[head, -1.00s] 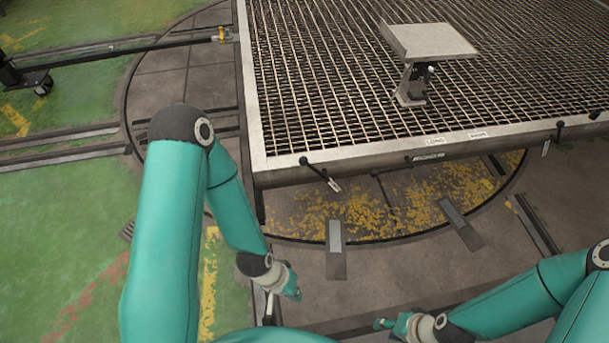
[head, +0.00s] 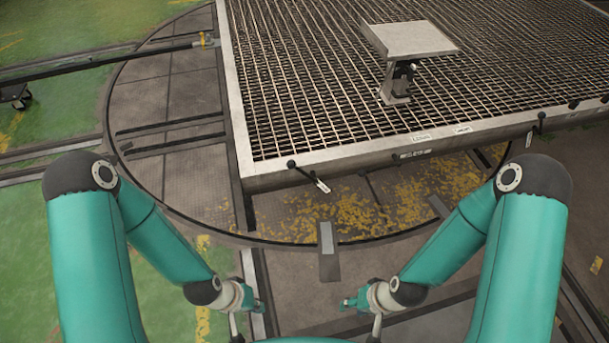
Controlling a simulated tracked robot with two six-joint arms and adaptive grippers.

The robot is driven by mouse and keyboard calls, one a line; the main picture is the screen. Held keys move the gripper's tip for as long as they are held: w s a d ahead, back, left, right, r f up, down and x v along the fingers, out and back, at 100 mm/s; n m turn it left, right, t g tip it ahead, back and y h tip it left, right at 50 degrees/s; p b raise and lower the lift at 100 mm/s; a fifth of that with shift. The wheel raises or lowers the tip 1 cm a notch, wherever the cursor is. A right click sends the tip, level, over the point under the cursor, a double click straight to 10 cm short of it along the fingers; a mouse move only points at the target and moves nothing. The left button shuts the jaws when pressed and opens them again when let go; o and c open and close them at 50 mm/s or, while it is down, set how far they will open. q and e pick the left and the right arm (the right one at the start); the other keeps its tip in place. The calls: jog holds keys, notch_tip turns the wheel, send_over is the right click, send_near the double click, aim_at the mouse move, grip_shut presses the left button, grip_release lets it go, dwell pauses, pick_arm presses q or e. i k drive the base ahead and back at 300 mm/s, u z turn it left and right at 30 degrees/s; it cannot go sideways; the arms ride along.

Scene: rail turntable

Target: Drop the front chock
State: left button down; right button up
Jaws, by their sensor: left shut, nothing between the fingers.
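No part is plainly marked as the front chock. A lever with a black knob (head: 291,164) and a pale tag (head: 322,185) sits at the near edge of the grated deck (head: 350,155). A second knobbed lever (head: 541,116) is further right on that edge. A grey metal plate (head: 327,251) lies on the floor in front of the deck. My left gripper (head: 254,302) is shut and empty, low in front of the deck and left of the plate. My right gripper (head: 352,303) is to the plate's lower right, apart from the levers; its finger opening is unclear.
A grey pedestal (head: 408,40) stands on the deck. A black bar (head: 110,65) runs to the deck's left corner. Rails cross the floor at the left. Floor between my grippers is mostly clear.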

aim_at(291, 164)
jog(key=u, duration=0.05)
jog(key=i, duration=1)
jog(key=z, duration=0.1)
jog(key=k, duration=1.35)
jog(key=z, duration=0.2)
jog(key=i, duration=0.85)
jog(key=z, duration=0.35)
jog(key=i, duration=0.95)
jog(key=u, duration=0.05)
